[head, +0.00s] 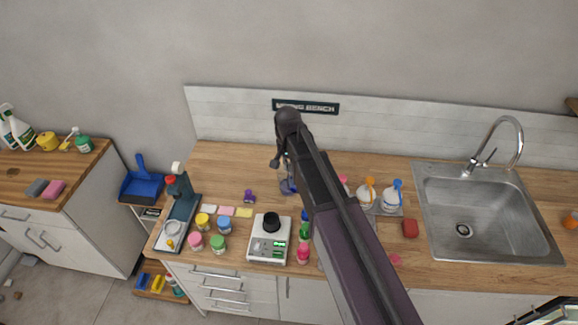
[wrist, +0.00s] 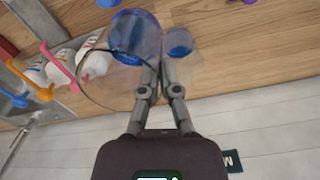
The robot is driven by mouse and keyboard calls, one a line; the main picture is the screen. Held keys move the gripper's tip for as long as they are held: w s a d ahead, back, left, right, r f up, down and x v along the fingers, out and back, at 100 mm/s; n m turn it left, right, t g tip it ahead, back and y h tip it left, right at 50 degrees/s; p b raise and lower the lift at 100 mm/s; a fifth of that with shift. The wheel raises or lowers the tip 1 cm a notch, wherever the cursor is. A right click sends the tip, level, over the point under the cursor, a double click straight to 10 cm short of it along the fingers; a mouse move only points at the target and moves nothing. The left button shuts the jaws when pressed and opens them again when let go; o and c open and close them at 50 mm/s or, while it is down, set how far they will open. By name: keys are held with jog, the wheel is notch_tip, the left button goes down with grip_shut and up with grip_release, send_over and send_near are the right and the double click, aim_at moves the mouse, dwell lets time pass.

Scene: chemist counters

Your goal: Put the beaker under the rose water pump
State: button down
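A clear glass beaker (wrist: 108,82) with blue at its base fills the upper left of the wrist view, its open rim toward me. My gripper (wrist: 162,62) is closed to a narrow gap, with the beaker's near side wall between its fingers. In the head view my gripper (head: 279,160) is over the back of the counter, and my arm hides most of the glass (head: 287,187). Pump bottles with a pink top (head: 343,181), an orange top (head: 369,181) and a blue top (head: 397,184) stand right of my arm. Their labels are unreadable.
A second, smaller blue-based glass (wrist: 180,42) stands close beside the beaker in the wrist view. A scale (head: 268,249), jars (head: 203,221) and small bottles stand left of my arm. The counter's back left is mostly clear.

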jog(key=shift+r+p, duration=0.85)
jog(key=shift+r, duration=0.25)
jog(key=shift+r, duration=0.2)
jog(key=shift+s, duration=0.1)
dwell(0.3)
